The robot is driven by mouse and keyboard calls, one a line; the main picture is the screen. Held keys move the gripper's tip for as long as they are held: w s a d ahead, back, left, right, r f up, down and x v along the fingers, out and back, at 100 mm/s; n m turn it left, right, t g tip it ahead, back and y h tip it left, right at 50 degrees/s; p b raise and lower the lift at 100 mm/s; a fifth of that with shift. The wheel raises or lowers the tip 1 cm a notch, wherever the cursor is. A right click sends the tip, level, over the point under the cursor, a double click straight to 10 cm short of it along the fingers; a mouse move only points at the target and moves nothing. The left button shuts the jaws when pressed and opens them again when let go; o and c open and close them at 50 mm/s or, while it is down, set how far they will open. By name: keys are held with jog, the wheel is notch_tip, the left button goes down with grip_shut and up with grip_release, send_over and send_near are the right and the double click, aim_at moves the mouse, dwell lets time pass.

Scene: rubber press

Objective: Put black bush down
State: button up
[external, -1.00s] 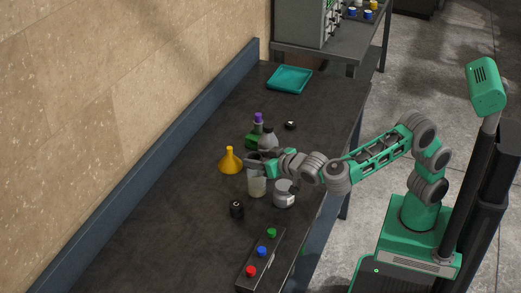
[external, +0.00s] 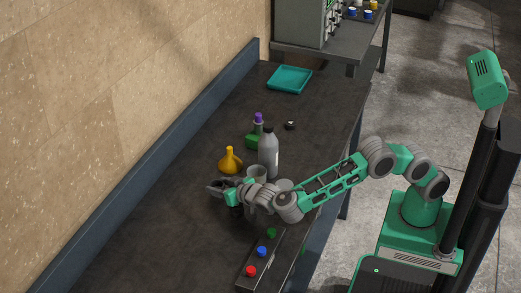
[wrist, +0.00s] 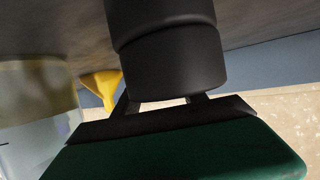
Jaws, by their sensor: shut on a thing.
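The black bush (wrist: 168,50) fills the upper middle of the wrist view, a dark stepped cylinder between the jaws. My gripper (wrist: 165,103) is shut on it. In the external view my gripper (external: 213,189) is low over the dark table (external: 170,220), left of the clear beaker and in front of the yellow funnel. The bush cannot be made out there, and I cannot tell whether its base touches the table.
The yellow funnel (external: 231,161), beaker (external: 257,171) and grey bottle (external: 268,152) stand close behind my wrist. A purple-capped green bottle (external: 255,138) is farther back. A button box (external: 262,253) is at the front. The table's left front is clear.

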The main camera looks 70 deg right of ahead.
jog(key=shift+f+b, duration=0.55)
jog(key=shift+b, duration=0.05)
jog(key=shift+f, duration=0.1)
jog(key=o, duration=1.3)
jog(key=shift+r+p, duration=1)
jog(key=shift+r, duration=0.05)
jog(key=v, duration=0.2)
jog(key=b+v, duration=0.1)
jog(key=v, duration=0.4)
jog(key=shift+s+f+b, duration=0.15)
jog(key=shift+f+b, duration=0.15)
jog(key=shift+s, duration=0.1)
